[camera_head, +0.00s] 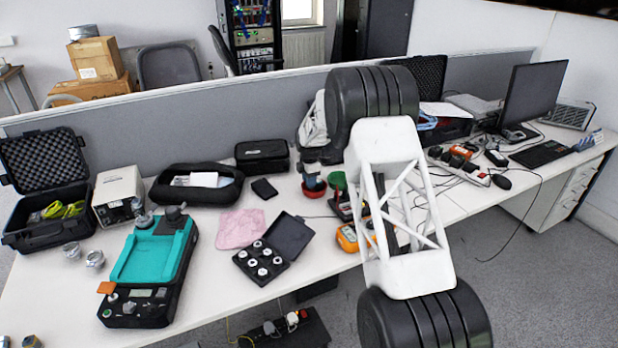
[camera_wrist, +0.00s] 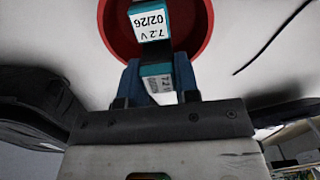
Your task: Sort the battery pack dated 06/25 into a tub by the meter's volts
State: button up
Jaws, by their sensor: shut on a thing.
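In the wrist view my gripper (camera_wrist: 157,76) is shut on a teal battery pack (camera_wrist: 158,69). Its white label shows 7.2 V; I cannot read its date. Another teal pack (camera_wrist: 153,22), labelled 7.2 V and 02/26, shows beyond it inside the red tub (camera_wrist: 196,38). In the head view the red tub (camera_head: 314,190) is on the desk below my gripper (camera_head: 311,172), with a green tub (camera_head: 337,179) beside it. The yellow-orange meter (camera_head: 347,238) is partly hidden behind my arm, and its reading cannot be made out.
A pink cloth (camera_head: 240,228), an open black case of weights (camera_head: 264,258) and a teal-topped machine (camera_head: 150,262) stand to the left. A black pouch (camera_head: 196,184) lies behind them. A monitor (camera_head: 533,93) and cables are at right. My arm covers the desk's middle.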

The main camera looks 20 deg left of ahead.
jog(key=shift+f, duration=0.1)
dwell(0.3)
jog(key=o, duration=1.1)
jog(key=shift+r, duration=3.95)
jog(key=shift+r, duration=0.1)
